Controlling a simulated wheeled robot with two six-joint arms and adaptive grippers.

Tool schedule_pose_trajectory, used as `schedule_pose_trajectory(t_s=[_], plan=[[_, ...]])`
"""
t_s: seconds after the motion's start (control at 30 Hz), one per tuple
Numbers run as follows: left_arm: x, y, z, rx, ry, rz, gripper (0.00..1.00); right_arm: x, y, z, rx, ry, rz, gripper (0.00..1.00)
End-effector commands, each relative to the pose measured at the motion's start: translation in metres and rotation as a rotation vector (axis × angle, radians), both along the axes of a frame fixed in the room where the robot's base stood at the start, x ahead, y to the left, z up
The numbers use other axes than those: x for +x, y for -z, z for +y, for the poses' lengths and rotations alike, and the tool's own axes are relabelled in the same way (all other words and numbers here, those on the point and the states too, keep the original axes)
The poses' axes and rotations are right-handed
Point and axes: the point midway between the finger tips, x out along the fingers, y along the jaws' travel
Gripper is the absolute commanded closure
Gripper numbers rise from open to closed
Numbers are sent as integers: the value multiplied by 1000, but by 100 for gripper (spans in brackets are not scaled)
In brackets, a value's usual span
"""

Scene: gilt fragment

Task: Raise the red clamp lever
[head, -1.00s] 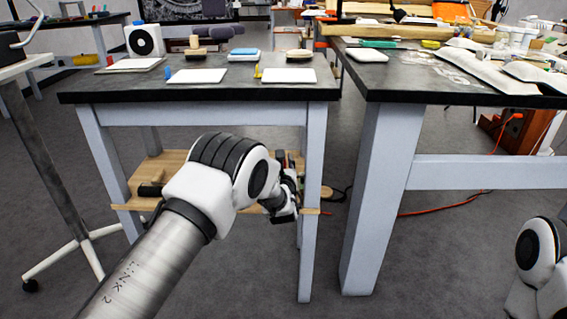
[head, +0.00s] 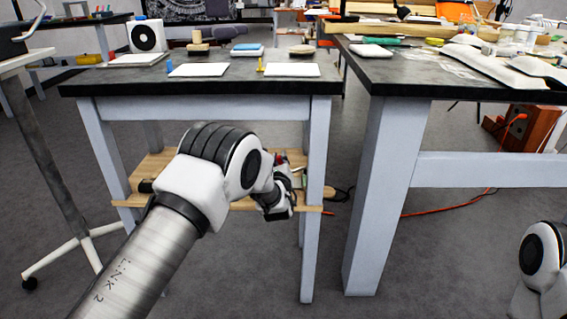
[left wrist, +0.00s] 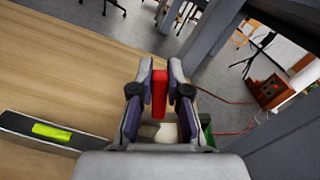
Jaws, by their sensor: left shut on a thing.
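The red clamp lever (left wrist: 159,93) stands between the two fingers of my left gripper (left wrist: 160,76) in the left wrist view. The fingers are shut on it, one on each side. Its lower end runs down toward a pale part between the fingers, and the rest of the clamp is mostly hidden. In the head view my left gripper (head: 281,180) is at the right end of the low wooden shelf, partly hidden by my own arm. My right gripper is out of view.
The wooden shelf (head: 155,168) sits under a dark-topped table (head: 215,85) with grey-blue legs. A table leg (head: 314,200) stands close to the right of my left gripper. A yellow-green piece (left wrist: 52,132) lies on a dark strip at the left.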

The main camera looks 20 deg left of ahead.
Motion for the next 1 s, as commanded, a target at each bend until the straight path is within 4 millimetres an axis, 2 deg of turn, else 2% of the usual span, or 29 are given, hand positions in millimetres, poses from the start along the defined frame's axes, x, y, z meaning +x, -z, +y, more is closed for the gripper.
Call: schedule_pose_trajectory(t_s=[0.03,0.6,1.0], plan=[[0,4,3,-40,0,-12,100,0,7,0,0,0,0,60],[-6,21,23,-512,-1,-149,100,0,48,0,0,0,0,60],[-7,24,27,-647,-1,-188,100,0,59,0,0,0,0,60]])
